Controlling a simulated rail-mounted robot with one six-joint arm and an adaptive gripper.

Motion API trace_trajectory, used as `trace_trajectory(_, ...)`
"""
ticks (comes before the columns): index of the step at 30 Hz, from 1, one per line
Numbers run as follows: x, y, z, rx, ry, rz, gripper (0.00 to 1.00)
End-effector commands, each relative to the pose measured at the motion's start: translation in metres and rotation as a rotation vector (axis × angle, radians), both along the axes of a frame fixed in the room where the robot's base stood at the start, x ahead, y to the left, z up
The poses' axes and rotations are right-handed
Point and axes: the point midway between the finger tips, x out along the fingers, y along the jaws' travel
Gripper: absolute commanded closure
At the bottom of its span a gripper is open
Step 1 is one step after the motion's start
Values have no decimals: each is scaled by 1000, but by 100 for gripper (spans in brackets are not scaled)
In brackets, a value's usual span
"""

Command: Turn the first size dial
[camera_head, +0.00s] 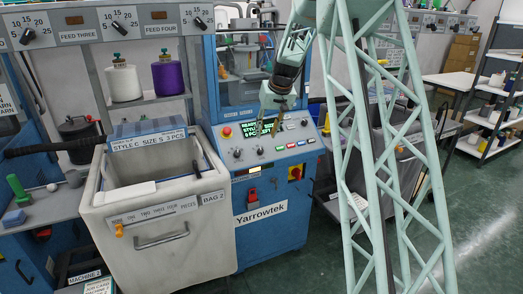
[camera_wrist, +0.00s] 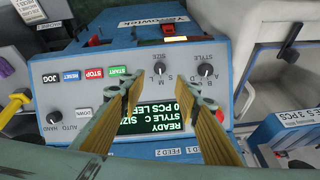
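The size dial (camera_wrist: 159,69) is a dark round knob on the grey control panel (camera_wrist: 95,75) of the blue machine, with S, M and L marks. I cannot tell which mark it points to. The similar style dial (camera_wrist: 205,71) sits beside it. In the head view the same panel (camera_head: 284,154) stands in the middle, with two dark knobs at its left. My gripper (camera_wrist: 161,88) is open and empty above the panel. In the wrist view its fingertips lie either side of the size dial in the picture; no contact shows. It also hangs over the panel in the head view (camera_head: 267,131).
The display (camera_wrist: 150,121) reads READY, STYLE C, partly hidden by the fingers. JOG, RESET, STOP and START buttons and an AUTO/HAND knob (camera_wrist: 54,117) share the panel.

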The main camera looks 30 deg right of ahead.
Motion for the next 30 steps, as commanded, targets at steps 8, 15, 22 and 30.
trace_trajectory(8,14,1,-35,0,2,0,70)
trace_trajectory(15,26,1,-63,0,1,0,70)
trace_trajectory(22,38,2,-88,0,0,0,70)
trace_trajectory(30,44,2,-103,0,0,0,70)
